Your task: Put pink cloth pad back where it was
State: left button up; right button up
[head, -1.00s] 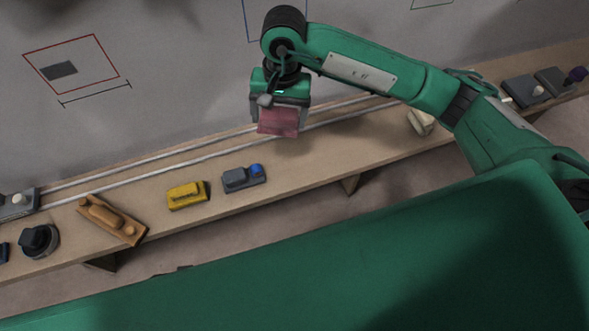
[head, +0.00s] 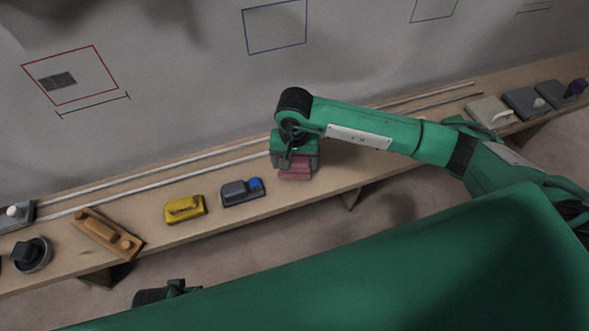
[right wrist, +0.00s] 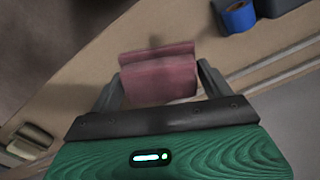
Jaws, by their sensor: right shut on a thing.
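The pink cloth pad (head: 295,172) is a pinkish-red block under my right gripper (head: 296,164), low over the bench, right of the grey block with a blue knob. My right gripper is shut on it. In the right wrist view the pad (right wrist: 158,78) sits between the two dark fingers. I cannot tell whether its underside touches the bench. A dark part, likely of my left gripper (head: 168,293), shows at the bottom left; its fingers cannot be made out.
The long bench (head: 225,222) holds a grey block with blue knob (head: 242,192), a yellow tool (head: 185,208), a wooden tool (head: 107,233) and a dark round tool (head: 31,254). A pale handled block (head: 490,112) stands right. Pale rails (head: 150,178) run along the back.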

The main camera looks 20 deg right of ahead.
aim_at(294, 170)
notch_tip(294, 170, down, 5)
jog(key=shift+r, duration=0.2)
pick_arm(q)
jog(key=shift+r, duration=0.2)
jog(key=shift+f, duration=0.1)
pick_arm(e)
jog(key=shift+f, duration=0.15)
jog(key=o, duration=0.9)
jog(key=shift+c, duration=0.2)
pick_arm(q)
jog(key=shift+r, duration=0.25)
pick_arm(e)
jog(key=shift+r, duration=0.2)
